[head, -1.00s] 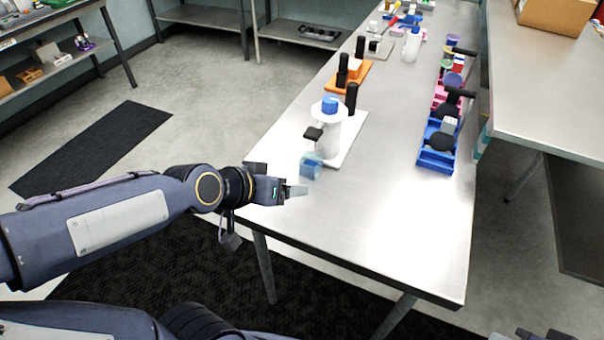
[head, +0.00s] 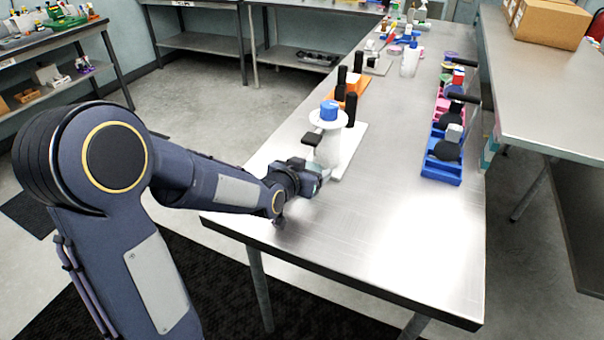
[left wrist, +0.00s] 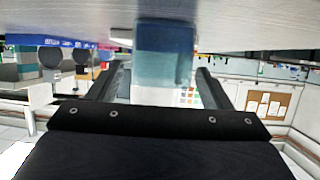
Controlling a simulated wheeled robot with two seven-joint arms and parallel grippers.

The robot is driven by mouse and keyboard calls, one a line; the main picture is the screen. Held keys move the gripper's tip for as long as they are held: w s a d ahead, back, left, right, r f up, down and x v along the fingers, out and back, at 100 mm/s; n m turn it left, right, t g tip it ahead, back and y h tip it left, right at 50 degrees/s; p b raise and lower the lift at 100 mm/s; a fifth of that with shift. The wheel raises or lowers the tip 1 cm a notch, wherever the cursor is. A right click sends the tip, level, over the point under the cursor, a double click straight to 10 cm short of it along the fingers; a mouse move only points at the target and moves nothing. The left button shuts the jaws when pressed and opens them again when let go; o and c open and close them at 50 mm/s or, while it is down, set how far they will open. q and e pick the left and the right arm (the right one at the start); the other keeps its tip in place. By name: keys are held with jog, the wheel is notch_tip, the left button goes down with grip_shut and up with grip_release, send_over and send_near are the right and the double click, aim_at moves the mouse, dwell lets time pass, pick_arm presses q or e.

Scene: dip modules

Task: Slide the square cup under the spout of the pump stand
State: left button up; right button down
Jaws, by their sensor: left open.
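The pump stand (head: 328,148) is a white post with a blue top on a white base, with a dark spout (head: 311,139) sticking out to its left. The square cup (left wrist: 165,55) is translucent blue and fills the middle of the left wrist view, standing on the table surface, which shows upside down there. My left gripper (left wrist: 162,85) is open, with one finger on each side of the cup. No finger clearly touches it. In the head view my left gripper (head: 312,176) is low at the table, just below the spout, and hides most of the cup.
An orange block with black posts (head: 352,87) stands behind the pump stand. Blue trays (head: 441,170) with black-handled items line the right side. The front and middle of the table (head: 370,230) are clear. Boxes (head: 550,25) sit on the right bench.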

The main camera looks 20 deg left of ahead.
pick_arm(q)
jog(key=shift+w+f, duration=0.15)
jog(key=shift+w, duration=0.15)
jog(key=c, duration=1)
jog(key=shift+d, duration=0.55)
jog(key=shift+c, duration=0.2)
jog(key=shift+d, duration=0.1)
jog(key=o, duration=1)
